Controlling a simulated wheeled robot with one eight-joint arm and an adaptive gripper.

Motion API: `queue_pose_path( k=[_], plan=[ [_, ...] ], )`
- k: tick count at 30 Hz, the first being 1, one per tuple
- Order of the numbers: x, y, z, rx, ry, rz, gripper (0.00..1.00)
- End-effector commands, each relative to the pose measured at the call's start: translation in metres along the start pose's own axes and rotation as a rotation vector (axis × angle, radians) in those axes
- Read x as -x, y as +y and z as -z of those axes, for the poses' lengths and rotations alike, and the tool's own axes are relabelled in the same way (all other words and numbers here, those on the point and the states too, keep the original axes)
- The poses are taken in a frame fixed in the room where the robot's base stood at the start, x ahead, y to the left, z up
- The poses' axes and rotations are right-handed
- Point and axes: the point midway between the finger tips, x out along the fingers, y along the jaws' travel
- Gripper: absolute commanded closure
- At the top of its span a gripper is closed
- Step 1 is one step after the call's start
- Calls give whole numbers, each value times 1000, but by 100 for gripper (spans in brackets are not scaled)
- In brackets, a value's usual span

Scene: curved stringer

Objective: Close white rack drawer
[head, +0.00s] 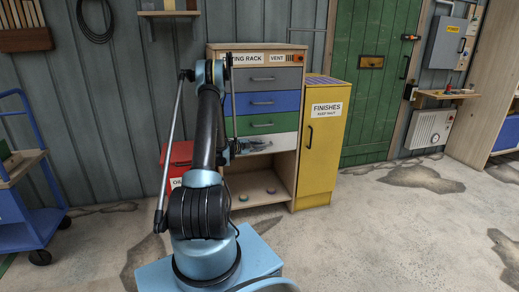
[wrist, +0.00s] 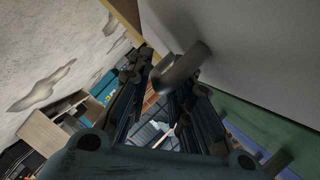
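The white drawer (head: 286,142) is the lowest drawer of the wooden drying rack (head: 284,187), under the green one. My arm and gripper (head: 252,145) cover its left part, and I cannot tell from the head view how far out it stands. In the wrist view the pale drawer front (wrist: 240,50) fills the upper right, with a dark bar handle (wrist: 182,68) sticking out of it. My gripper (wrist: 168,82) is open, its two dark fingers spread at the handle. The handle lies between or just past the fingertips; contact is unclear.
Grey, blue (head: 274,102) and green drawers sit above. A yellow finishes cabinet (head: 321,140) stands close on the right and a red bin (head: 178,164) on the left. A blue cart (head: 30,205) is at far left. The floor to the right is open.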

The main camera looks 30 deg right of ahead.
Motion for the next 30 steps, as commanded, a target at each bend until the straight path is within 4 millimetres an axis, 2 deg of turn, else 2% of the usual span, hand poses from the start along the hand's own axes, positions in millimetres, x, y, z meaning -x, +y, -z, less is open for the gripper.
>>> queue_pose_path(
  k=[12,18,24,30],
  plan=[
    [76,0,-1,1,-3,2,80],
    [102,0,-2,1,-2,2,80],
    [112,0,-1,1,-1,1,80],
    [113,0,-1,1,-1,1,80]
  ],
)
